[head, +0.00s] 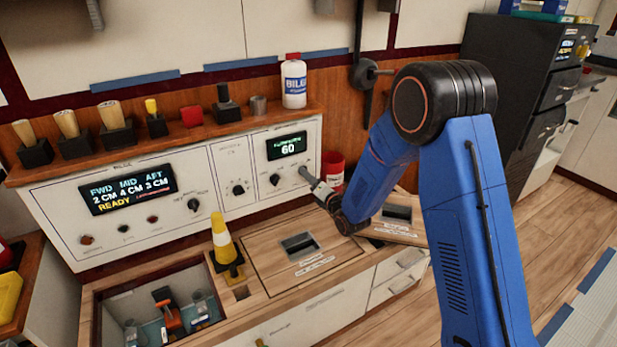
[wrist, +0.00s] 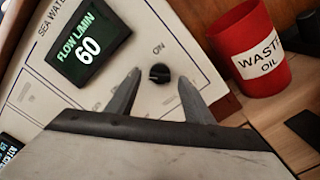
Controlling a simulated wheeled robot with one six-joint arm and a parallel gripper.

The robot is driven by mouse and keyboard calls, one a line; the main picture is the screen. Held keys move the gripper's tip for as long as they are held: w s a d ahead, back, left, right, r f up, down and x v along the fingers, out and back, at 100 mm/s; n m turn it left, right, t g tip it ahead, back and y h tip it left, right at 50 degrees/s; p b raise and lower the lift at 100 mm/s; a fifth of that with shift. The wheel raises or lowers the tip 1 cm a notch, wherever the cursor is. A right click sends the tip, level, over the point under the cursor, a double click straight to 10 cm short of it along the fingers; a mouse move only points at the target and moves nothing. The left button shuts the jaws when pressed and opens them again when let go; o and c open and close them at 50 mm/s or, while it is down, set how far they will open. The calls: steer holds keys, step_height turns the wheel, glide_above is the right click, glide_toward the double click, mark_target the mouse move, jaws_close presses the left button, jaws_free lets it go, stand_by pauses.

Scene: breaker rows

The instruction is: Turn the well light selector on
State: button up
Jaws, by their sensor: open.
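A long white control panel (head: 60,215) carries several black knobs; I cannot read which label is the well light selector's. One knob (head: 238,188) sits on the narrow middle section, under a small label too faint to read. Another knob (head: 275,180) sits under the green display reading 60. My gripper (head: 306,175) is at the right end of the panel. In the wrist view my gripper (wrist: 155,85) is open, its two fingers apart on either side of a black knob (wrist: 160,73) with "ON" printed beside it. Whether the fingers touch the knob is unclear.
A red waste oil cup (head: 332,168) stands right of my gripper, close to it. A white bilge bottle (head: 293,82) and several small items stand on the wooden shelf above.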

steer(key=shift+w+a, duration=0.35)
steer(key=shift+w, duration=0.15)
steer(key=c, duration=1)
steer(key=shift+c, duration=0.2)
steer(key=shift+m, duration=0.4)
steer(key=shift+f+m, duration=0.1)
steer(key=shift+m, duration=7.4)
steer(key=shift+d, duration=0.1)
